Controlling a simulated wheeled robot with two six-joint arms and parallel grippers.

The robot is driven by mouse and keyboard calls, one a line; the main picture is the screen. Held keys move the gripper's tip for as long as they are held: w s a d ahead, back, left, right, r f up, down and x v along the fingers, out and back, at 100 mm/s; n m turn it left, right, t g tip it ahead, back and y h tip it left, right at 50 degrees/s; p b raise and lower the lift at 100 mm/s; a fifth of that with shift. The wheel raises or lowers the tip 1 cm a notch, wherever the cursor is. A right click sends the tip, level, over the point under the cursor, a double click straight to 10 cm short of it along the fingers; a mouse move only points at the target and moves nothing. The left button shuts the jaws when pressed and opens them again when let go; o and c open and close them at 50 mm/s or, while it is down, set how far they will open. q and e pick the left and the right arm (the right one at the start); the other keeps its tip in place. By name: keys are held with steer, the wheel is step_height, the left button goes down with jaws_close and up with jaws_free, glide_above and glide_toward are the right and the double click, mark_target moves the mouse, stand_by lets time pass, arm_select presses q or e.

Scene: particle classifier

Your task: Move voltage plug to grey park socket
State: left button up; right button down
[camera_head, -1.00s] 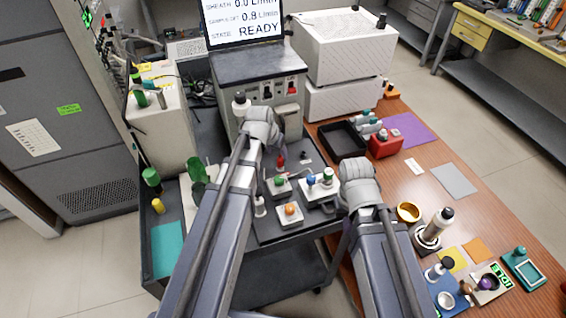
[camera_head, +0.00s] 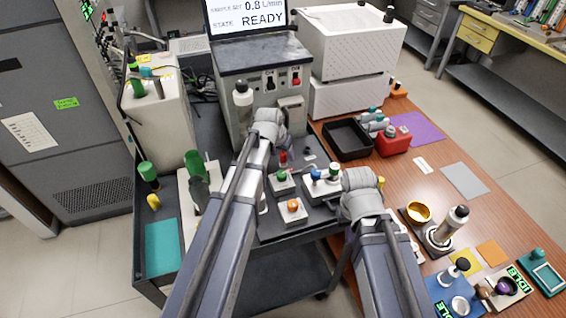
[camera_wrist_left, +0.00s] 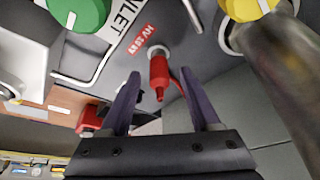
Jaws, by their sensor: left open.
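The red voltage plug (camera_wrist_left: 159,72) is seated in the panel beside a red HV label in the left wrist view. It shows as a small red shape beside my left wrist in the head view (camera_head: 283,157). My left gripper (camera_wrist_left: 160,82) is open, its two dark fingers on either side of the plug in the picture, with no visible contact. In the head view its fingers are hidden behind the wrist. I cannot clearly identify the grey park socket; a small dark fitting (camera_head: 309,154) lies right of the plug. My right wrist (camera_head: 362,190) is over the cart's right edge, its fingers hidden.
Switch boxes, one with an orange button (camera_head: 293,205), sit in front. A black tray (camera_head: 347,139) and red container (camera_head: 393,141) stand on the wooden table to the right.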

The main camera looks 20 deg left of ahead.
arm_select(q)
steer(key=shift+r, duration=0.1)
jaws_close()
stand_by(0.4)
